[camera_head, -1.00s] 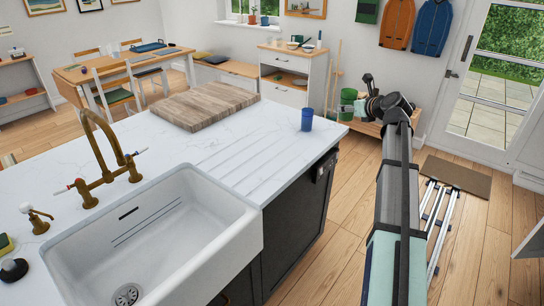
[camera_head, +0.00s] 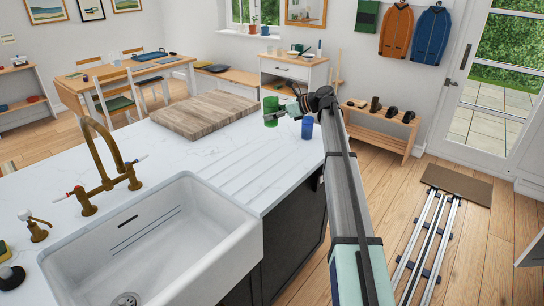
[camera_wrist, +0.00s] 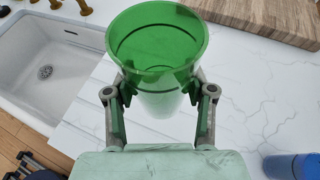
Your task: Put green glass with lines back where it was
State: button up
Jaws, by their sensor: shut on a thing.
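The green glass (camera_head: 270,107) is see-through, with lines around it showing in the wrist view (camera_wrist: 158,50). My gripper (camera_wrist: 160,100) is shut on it, with one finger on each side. The glass is held roughly upright, its open rim toward the wrist camera. In the head view the gripper (camera_head: 283,108) and glass are over the white countertop (camera_head: 225,150), near its right end, to the left of a blue glass (camera_head: 307,127). I cannot tell whether the glass touches the counter.
The blue glass stands close by on the counter and shows at the wrist view's lower right (camera_wrist: 292,166). A wooden chopping board (camera_head: 204,114) lies to the left. The white sink (camera_head: 150,240) and brass tap (camera_head: 100,165) are nearer. The ribbed counter beside the sink is clear.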

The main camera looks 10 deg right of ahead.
notch_tip(320, 180, down, 17)
jog(key=p, duration=0.3)
jog(key=shift+f, duration=0.2)
jog(key=shift+f, duration=0.2)
jog(key=o, duration=1.3)
jog(key=shift+o, duration=0.2)
jog(key=shift+d+r, duration=0.1)
jog(key=shift+r, duration=0.1)
jog(key=b+v, duration=0.2)
jog(key=v, duration=1)
jog(key=shift+f, duration=0.1)
